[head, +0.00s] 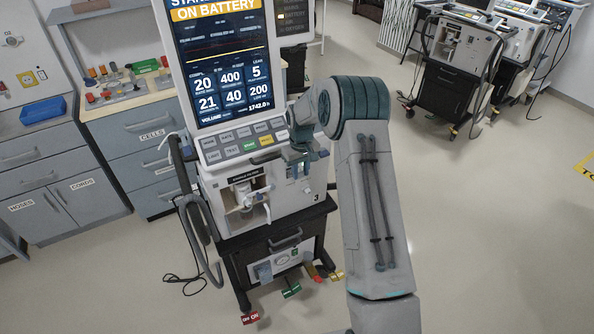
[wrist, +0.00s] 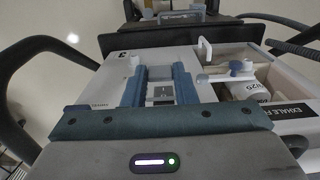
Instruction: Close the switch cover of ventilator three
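Ventilator three (head: 317,197) stands in the middle of the head view, with the number 3 on its white front panel. My gripper (head: 303,160) is at the upper right of that panel, partly hidden by my arm. In the wrist view, my gripper (wrist: 160,88) has its two blue fingers apart, pointing at the panel. A small grey switch plate (wrist: 163,93) shows between the fingers. A pale piece (wrist: 160,72) lies just beyond it, perhaps the cover; its position is unclear. I cannot tell whether either finger touches anything.
A hose (head: 190,230) loops along the cart's left side. Coloured tags (head: 291,290) lie by the cart's base. More ventilators (head: 455,55) stand at the back right.

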